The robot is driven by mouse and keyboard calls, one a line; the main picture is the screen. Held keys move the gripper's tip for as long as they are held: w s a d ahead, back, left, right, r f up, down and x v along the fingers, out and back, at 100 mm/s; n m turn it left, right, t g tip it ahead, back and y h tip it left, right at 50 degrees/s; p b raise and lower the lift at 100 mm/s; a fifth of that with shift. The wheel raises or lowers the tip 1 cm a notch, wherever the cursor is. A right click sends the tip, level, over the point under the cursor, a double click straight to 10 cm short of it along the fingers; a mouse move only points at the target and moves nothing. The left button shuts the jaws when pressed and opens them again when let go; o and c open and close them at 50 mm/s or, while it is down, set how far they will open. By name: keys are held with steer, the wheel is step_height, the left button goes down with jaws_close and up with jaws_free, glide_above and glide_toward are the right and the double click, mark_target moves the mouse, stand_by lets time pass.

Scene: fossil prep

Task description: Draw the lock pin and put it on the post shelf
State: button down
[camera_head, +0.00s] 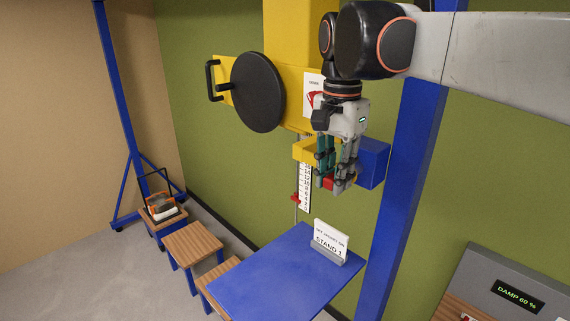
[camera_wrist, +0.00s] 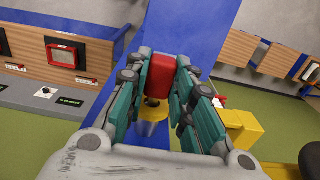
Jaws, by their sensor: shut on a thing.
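My gripper (camera_head: 337,182) points down beside the blue post, and its green-sided fingers are closed on a red block-shaped thing, which I take to be the lock pin's head (camera_wrist: 161,73). A bit of that red also shows between the fingers in the head view (camera_head: 328,184). Any shaft of the pin is mostly hidden by the fingers. A blue box-like bracket (camera_head: 374,160), which looks like the post shelf, is just right of and behind the fingers, by the post (camera_head: 405,180). I cannot tell whether the pin touches it.
A yellow housing (camera_head: 292,90) with a black handwheel (camera_head: 257,92) and a yellow block (camera_head: 303,151) are left of my gripper. A ruled scale (camera_head: 304,188) hangs below. A blue table (camera_head: 275,280) with a sign (camera_head: 330,242) stands beneath. Wooden-topped stools (camera_head: 192,243) stand lower left.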

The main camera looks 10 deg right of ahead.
steer(key=shift+s+a, duration=0.35)
steer(key=shift+s, duration=0.1)
steer(key=shift+a, duration=0.1)
steer(key=s+a, duration=0.2)
steer(key=a, duration=0.1)
steer(key=s+a, duration=0.1)
steer(key=shift+a, duration=0.3)
stand_by(0.4)
steer(key=shift+s, duration=0.1)
stand_by(0.5)
